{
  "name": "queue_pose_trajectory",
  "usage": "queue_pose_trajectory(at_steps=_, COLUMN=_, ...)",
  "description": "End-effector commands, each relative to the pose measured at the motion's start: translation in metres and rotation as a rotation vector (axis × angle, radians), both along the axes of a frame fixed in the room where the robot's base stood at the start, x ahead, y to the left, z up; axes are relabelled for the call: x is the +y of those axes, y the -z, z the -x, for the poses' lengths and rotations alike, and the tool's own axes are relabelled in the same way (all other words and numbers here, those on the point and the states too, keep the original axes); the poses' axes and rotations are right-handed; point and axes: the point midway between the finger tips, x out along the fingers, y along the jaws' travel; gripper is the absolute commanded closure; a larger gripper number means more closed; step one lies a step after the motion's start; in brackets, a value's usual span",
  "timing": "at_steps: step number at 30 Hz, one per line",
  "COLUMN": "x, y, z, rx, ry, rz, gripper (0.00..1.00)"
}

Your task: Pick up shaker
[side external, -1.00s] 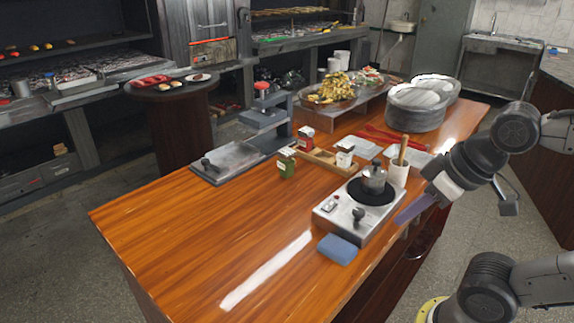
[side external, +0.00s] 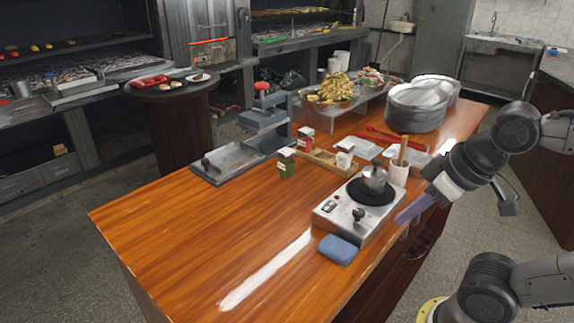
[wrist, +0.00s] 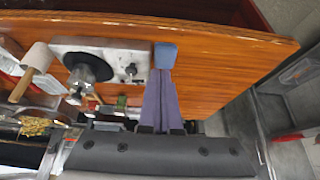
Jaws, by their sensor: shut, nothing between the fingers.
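I cannot tell for sure which is the shaker. My gripper (side external: 402,218) is at the table's right edge, beside the burner and well apart from these containers. Its purple fingers are together and empty, and they show in the wrist view (wrist: 161,76). In that view the small containers are mostly hidden beyond the burner and fingers.
A burner (side external: 328,210) with a small metal pot (side external: 374,179) stands between my gripper and the containers. A blue sponge (side external: 338,249) lies before it. A press (side external: 227,160) is at left. The table's front left is clear.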

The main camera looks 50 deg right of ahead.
Motion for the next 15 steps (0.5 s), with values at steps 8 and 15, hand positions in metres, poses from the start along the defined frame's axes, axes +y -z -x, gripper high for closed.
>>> queue_pose_trajectory(at_steps=8, x=0.0000, y=0.0000, z=0.0000, rx=0.000, ry=0.000, rz=0.000, gripper=0.82)
queue_pose_trajectory(at_steps=15, x=0.0000, y=0.0000, z=0.0000, rx=0.000, ry=0.000, rz=0.000, gripper=0.39)
